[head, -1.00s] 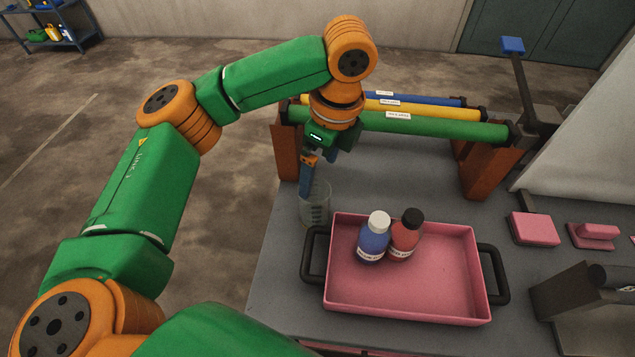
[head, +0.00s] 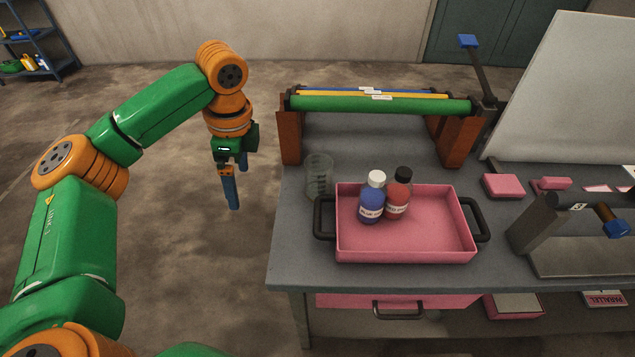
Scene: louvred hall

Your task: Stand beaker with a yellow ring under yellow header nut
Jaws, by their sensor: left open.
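A clear beaker (head: 319,177) stands upright on the grey table, by the rear left corner of the pink tray and in front of the rack's left post. I cannot make out a ring on it. A yellow header pipe (head: 415,95) lies across the rack, between a green pipe in front and a blue one behind. I cannot make out its nut. My left gripper (head: 239,188) is open and empty, with its blue fingers pointing down. It hangs left of the table, apart from the beaker. My right gripper is not in view.
The pink tray (head: 460,236) holds a blue bottle (head: 371,203) and a red bottle (head: 397,200). The green pipe (head: 350,105) runs along the front of the rack. Pink blocks (head: 503,186) and a dark stand (head: 540,222) are to the right. Bare table lies under the rack.

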